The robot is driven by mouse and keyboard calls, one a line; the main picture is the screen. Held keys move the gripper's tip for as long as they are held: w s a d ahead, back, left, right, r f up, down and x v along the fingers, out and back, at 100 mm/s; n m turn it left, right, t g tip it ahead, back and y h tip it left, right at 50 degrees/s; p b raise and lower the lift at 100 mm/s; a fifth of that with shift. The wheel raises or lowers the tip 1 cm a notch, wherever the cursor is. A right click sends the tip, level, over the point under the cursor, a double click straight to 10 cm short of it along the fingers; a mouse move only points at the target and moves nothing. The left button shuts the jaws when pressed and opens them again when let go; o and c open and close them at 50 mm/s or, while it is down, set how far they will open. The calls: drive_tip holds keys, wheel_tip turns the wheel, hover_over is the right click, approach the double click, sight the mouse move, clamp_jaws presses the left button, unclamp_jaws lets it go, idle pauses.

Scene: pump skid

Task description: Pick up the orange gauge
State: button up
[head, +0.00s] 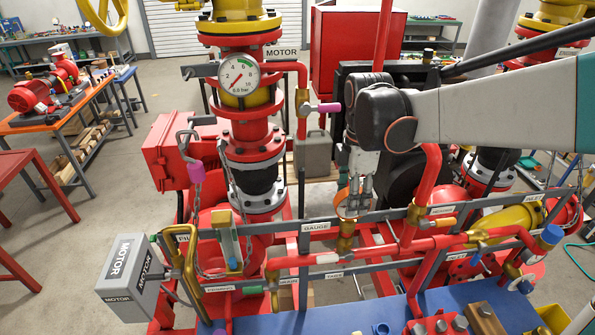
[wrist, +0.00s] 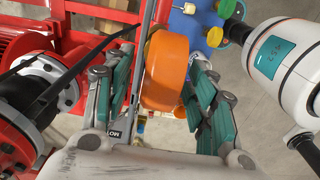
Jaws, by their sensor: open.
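The orange gauge (wrist: 166,70) is a round, thick disc in the middle of the wrist view. In the head view only an orange edge of it (head: 342,201) shows behind my fingers, just above a brass fitting on the red pipe. My gripper (head: 353,208) points down there. Its fingers are open, one on each side of the gauge. In the wrist view the left finger pads (wrist: 121,82) stand apart from the gauge, and the right ones (wrist: 203,105) lie near its lower right edge; whether they touch it I cannot tell.
A grey rail with a GAUGE label (head: 316,227) runs just left of my gripper. A large white pressure gauge (head: 239,76) sits on the red column at left. Red pipes and brass valves crowd the right. A grey MOTOR box (head: 131,277) stands front left.

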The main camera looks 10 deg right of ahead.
clamp_jaws()
drive_tip(key=shift+r, duration=0.1)
idle(0.3)
wheel_tip(320, 180, up, 20)
drive_tip(key=b, duration=0.2)
drive_tip(key=shift+s, duration=0.15)
idle(0.4)
